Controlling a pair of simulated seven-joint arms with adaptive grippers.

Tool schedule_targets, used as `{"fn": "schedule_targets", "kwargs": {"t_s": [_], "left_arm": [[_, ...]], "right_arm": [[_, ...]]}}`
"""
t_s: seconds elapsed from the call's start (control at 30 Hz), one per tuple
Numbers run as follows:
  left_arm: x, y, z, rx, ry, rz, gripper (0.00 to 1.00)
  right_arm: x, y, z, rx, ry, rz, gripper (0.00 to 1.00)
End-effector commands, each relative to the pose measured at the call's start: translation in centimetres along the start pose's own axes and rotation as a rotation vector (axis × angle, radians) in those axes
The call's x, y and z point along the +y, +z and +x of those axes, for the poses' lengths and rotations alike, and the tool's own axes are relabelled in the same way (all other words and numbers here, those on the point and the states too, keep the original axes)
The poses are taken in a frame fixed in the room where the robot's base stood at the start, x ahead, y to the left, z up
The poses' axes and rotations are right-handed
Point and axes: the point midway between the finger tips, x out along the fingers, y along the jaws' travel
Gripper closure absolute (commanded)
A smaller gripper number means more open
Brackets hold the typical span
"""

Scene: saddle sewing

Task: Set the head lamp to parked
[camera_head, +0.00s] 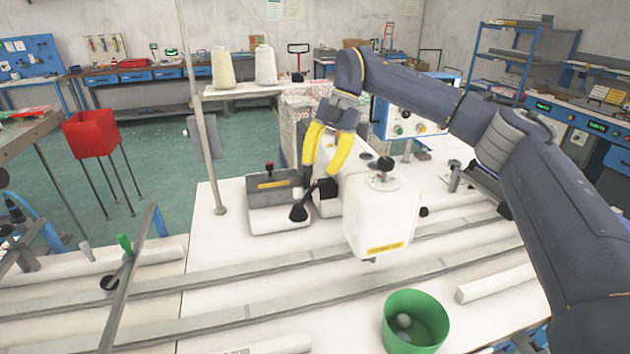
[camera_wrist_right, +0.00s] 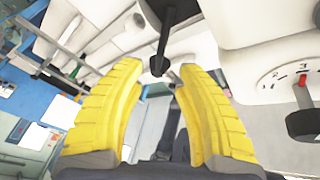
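The white sewing machine head (camera_head: 378,218) stands on the white table. A black cone-shaped part on a short black arm, which looks like the head lamp (camera_head: 298,213), hangs at its left end beside a grey box. My right gripper (camera_head: 321,168) has yellow fingers, open and pointing down just above the lamp's arm. In the right wrist view, a black rod with a rounded end (camera_wrist_right: 160,64) shows between or just beyond the open fingertips; I cannot tell whether they touch it. My left gripper is not in view.
A grey box (camera_head: 277,200) with a red-topped lever stands left of the head. A dial with a black knob (camera_head: 384,164) is on the machine's top. A green bin (camera_head: 415,322) stands in front, near long metal rails. A thin upright pole (camera_head: 202,120) rises at the left.

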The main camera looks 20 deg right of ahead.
Motion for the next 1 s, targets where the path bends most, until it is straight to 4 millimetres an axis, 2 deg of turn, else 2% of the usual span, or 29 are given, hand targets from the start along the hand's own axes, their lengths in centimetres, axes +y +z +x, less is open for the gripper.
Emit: {"fn": "schedule_targets", "kwargs": {"t_s": [0.1, 0.33, 0.5, 0.83, 1.0], "left_arm": [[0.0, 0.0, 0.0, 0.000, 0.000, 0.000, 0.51], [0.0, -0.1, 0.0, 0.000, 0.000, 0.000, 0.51], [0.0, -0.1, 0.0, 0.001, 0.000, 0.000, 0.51], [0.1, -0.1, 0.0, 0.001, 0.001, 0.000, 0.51], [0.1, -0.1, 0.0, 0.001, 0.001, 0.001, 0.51]], "right_arm": [[0.0, 0.0, -1.9, -0.002, 0.001, 0.001, 0.66], [0.0, 0.0, -4.2, -0.001, -0.001, 0.001, 0.66], [0.0, 0.0, -4.9, 0.000, 0.000, -0.001, 0.66], [0.0, 0.0, -5.0, 0.000, 0.000, 0.000, 0.65], [1.3, -1.3, -5.4, -0.018, -0.010, -0.028, 0.85]]}}
